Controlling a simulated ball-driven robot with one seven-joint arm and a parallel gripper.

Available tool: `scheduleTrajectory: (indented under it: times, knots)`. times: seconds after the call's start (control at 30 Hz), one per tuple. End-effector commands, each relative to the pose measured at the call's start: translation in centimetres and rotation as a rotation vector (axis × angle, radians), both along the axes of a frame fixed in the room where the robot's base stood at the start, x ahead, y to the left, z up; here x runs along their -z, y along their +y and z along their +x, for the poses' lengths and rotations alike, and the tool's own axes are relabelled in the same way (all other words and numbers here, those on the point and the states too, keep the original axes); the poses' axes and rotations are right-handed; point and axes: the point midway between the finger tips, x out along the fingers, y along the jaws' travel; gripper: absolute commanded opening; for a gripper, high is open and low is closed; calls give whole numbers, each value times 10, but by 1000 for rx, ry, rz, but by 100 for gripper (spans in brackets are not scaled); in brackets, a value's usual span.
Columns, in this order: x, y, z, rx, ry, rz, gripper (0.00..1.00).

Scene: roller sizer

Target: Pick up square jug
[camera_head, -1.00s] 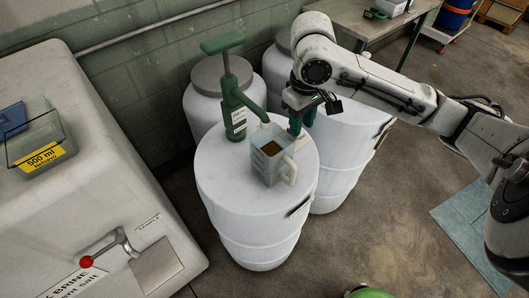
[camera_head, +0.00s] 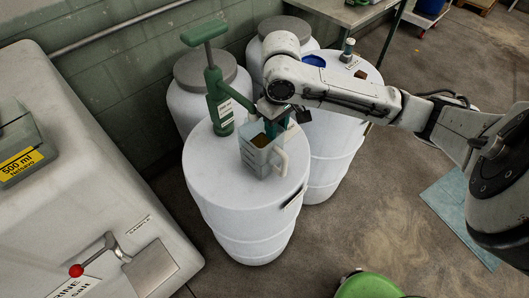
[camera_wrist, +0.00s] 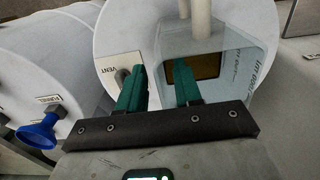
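The square jug (camera_head: 257,157) is a pale, translucent jug with brown liquid inside and a handle on its right. It stands upright on the front white drum (camera_head: 215,178). My gripper (camera_head: 275,127) is at the jug's far side, by its rim, partly hidden behind it in the head view. In the wrist view my gripper (camera_wrist: 160,72) has its two green fingers apart with a gap between them. The right finger overlaps the jug (camera_wrist: 225,75) and the left finger is outside it, by the vent fitting. I cannot tell whether either finger touches the jug.
A green hand pump (camera_head: 217,100) stands behind the jug, its spout reaching toward it. More white drums are behind; the right one carries a small bottle (camera_head: 347,50). A blue funnel (camera_wrist: 38,133) shows in the wrist view. A big white tank (camera_head: 75,190) is at left.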

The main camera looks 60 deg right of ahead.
Motion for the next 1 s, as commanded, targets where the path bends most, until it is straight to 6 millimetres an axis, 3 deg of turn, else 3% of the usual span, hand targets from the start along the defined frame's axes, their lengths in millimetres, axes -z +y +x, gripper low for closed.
scheduleTrajectory:
  times: [0.33,0.7,1.0]
  knots:
    - [10,0,0,0,-2,-1,34]
    - [9,0,0,0,-1,0,0]
    - [9,0,0,-1,-1,0,0]
